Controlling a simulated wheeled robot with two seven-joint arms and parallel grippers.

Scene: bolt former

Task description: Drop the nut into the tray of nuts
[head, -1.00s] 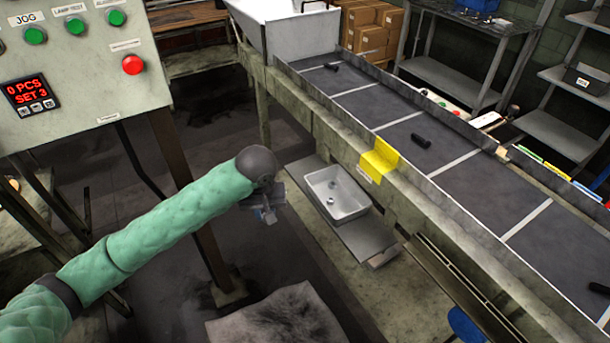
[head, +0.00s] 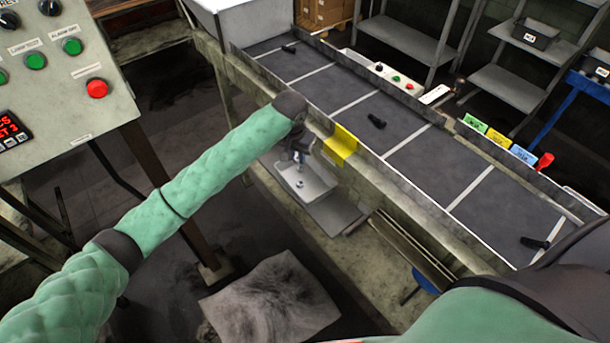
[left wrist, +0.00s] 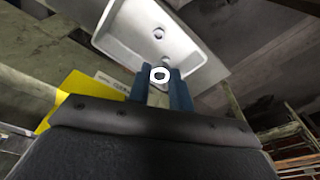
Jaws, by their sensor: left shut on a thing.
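The nut (left wrist: 159,75) is a pale ring held between the blue fingertips of my left gripper (left wrist: 160,78) in the left wrist view. In the head view, my left gripper (head: 301,150) is above the back part of the tray of nuts, partly covering it. The tray (head: 318,188) is a pale metal rectangular bin on a low shelf beside the conveyor, with a small nut (head: 299,183) visible inside. In the left wrist view the tray (left wrist: 132,38) lies beyond the fingertips, with small round nuts on its floor. My right gripper is out of view.
The conveyor (head: 415,160) runs above and right of the tray, carrying several dark bolts (head: 377,121). A yellow piece (head: 342,145) hangs over its near edge. The control panel (head: 60,80) stands at left. A crumpled grey sheet (head: 270,300) lies on the floor.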

